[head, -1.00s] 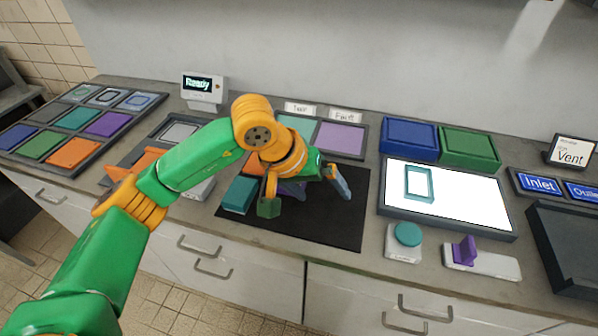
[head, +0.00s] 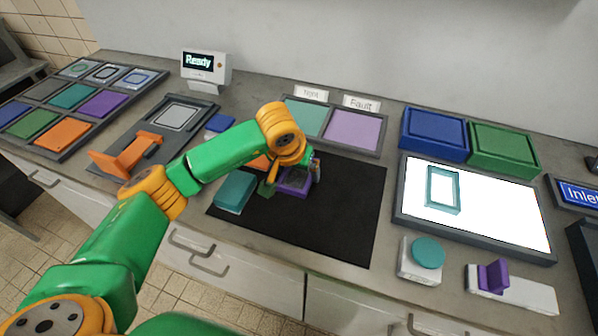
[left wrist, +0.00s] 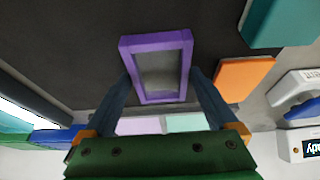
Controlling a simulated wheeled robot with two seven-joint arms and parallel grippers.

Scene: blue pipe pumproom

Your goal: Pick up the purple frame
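The purple frame (head: 294,188) is on the black mat (head: 330,225) in the head view, partly hidden by my left gripper. In the left wrist view the purple frame (left wrist: 157,67) shows as a rectangular ring with a grey middle. My left gripper (head: 291,176) reaches down over it. In the left wrist view the fingers of my left gripper (left wrist: 160,76) stand apart, one at each side of the frame. They look very near its outer sides; contact is not clear. My right gripper is not in view.
A teal block (head: 235,191) lies left of the frame, and an orange block (left wrist: 244,77) sits close by. A lit white panel (head: 490,207) with a teal frame (head: 443,190) is at the right. An orange handle (head: 128,153) stands at the left. The mat's front right is clear.

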